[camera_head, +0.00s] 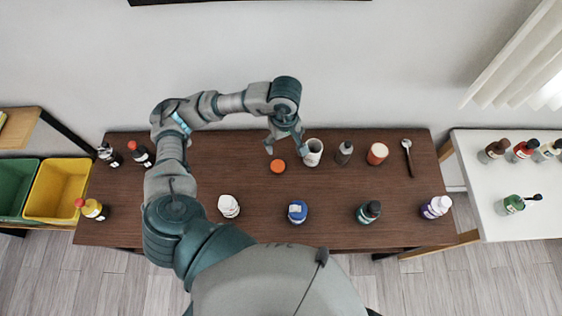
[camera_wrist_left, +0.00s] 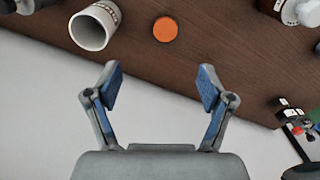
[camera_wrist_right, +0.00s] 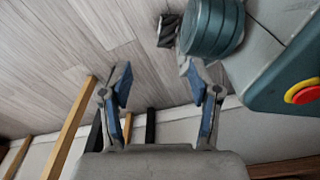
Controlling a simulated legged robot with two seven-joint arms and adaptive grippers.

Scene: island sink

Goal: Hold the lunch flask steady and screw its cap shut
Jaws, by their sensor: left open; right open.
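The lunch flask (camera_head: 313,152) is a pale, open-topped cylinder with markings, standing near the back middle of the brown table. It also shows in the left wrist view (camera_wrist_left: 90,30), its open mouth visible. The orange cap (camera_head: 278,166) lies flat on the table, left of the flask and apart from it; in the left wrist view the cap (camera_wrist_left: 165,29) is right of the flask. My left gripper (camera_head: 285,142) is open and empty, behind the cap and beside the flask. My right gripper (camera_wrist_right: 157,87) is open and empty in its wrist view, away from both.
A white bottle (camera_head: 229,206) and a blue jar (camera_head: 297,212) stand nearer the front edge. Bare table lies left of the cap.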

